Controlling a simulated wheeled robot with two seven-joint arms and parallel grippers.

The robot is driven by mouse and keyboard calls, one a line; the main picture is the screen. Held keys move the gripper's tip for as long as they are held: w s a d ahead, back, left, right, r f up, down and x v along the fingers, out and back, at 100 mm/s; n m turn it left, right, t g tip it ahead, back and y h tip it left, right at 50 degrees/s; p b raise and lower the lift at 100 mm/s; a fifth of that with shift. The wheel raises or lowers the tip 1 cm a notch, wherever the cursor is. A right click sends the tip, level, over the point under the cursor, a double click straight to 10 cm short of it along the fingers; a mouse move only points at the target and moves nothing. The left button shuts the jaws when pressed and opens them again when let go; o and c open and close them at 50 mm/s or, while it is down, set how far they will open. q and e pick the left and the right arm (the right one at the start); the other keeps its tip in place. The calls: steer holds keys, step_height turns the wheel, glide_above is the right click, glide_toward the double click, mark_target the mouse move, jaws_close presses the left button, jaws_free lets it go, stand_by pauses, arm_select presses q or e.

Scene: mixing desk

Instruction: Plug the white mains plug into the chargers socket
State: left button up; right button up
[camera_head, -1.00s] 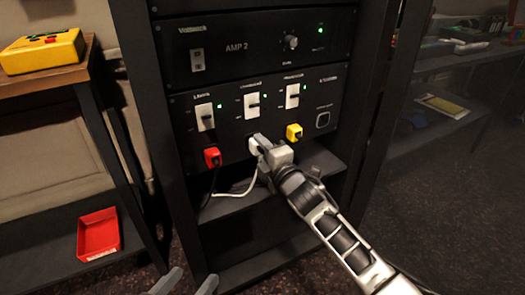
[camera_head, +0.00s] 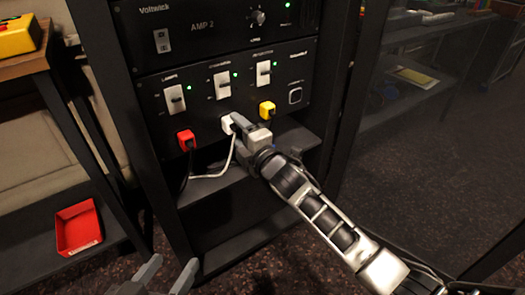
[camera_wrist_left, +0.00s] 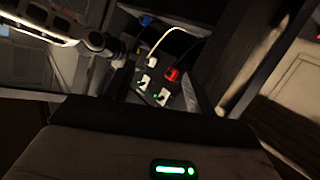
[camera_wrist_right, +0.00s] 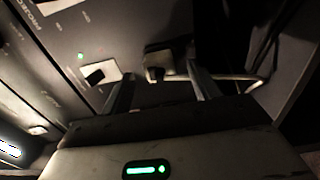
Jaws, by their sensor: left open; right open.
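The white mains plug (camera_head: 228,123) is at the power panel (camera_head: 215,108), below the middle white switch. Its white cable (camera_head: 228,160) hangs down and runs left. I cannot tell whether it is fully seated, and the labels are too blurred to read surely. My right gripper (camera_head: 238,120) is open right at the plug. In the right wrist view the plug (camera_wrist_right: 158,64), dark in shadow, lies between and just beyond the spread fingertips. My left gripper (camera_head: 167,268) is open and empty at the bottom of the head view, well below the panel.
A red plug (camera_head: 186,140) is left of the white one and a yellow plug (camera_head: 266,110) is right. A rack shelf (camera_head: 215,183) lies below the panel. A red tray (camera_head: 78,228) and a wooden table (camera_head: 22,66) stand at the left.

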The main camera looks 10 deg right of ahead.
arm_select(q)
steer(key=f+g+p, duration=0.1)
steer(key=a+f+g+y+p, duration=0.1)
steer(key=f, duration=0.1)
steer(key=shift+f+p, duration=0.15)
steer(key=shift+p, duration=0.2)
arm_select(e)
steer(key=v, duration=1.3)
steer(key=shift+r, duration=0.15)
steer(key=shift+s, duration=0.1)
